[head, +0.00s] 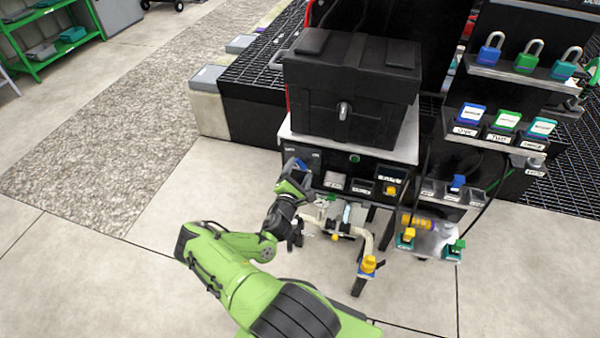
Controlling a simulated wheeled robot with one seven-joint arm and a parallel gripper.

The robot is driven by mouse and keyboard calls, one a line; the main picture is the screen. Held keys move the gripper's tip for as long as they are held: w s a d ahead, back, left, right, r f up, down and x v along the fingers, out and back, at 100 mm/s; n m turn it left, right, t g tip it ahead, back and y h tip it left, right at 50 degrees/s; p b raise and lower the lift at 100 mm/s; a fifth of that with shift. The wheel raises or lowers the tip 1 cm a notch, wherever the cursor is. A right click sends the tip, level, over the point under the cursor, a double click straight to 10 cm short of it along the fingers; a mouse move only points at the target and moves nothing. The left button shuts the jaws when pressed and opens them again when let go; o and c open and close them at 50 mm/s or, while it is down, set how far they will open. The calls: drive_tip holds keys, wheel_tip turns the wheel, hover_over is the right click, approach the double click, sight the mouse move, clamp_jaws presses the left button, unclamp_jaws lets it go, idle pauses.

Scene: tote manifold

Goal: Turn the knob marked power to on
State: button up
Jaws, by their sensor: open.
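The black control panel (322,158) is on the front of a stand, below a black tote. It carries a small green round control (354,158), labelled boxes and a yellow knob (390,190) at its right. The labels are too small to read, so I cannot tell which control is the power knob or how it is set. My gripper (303,178) is open at the panel's left side, in front of it. The wrist and gripper hide part of the panel's lower left; I cannot tell whether the fingers touch anything.
The black tote (335,90) sits on a light shelf above the panel. Pipes and a yellow valve (369,264) are below. A rack of padlocks (490,50) and coloured tags (471,115) stands at the right.

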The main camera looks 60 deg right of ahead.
drive_tip(key=shift+w+d, duration=0.15)
drive_tip(key=shift+d, duration=0.75)
drive_tip(key=c, duration=1.1)
drive_tip(key=shift+o, duration=0.2)
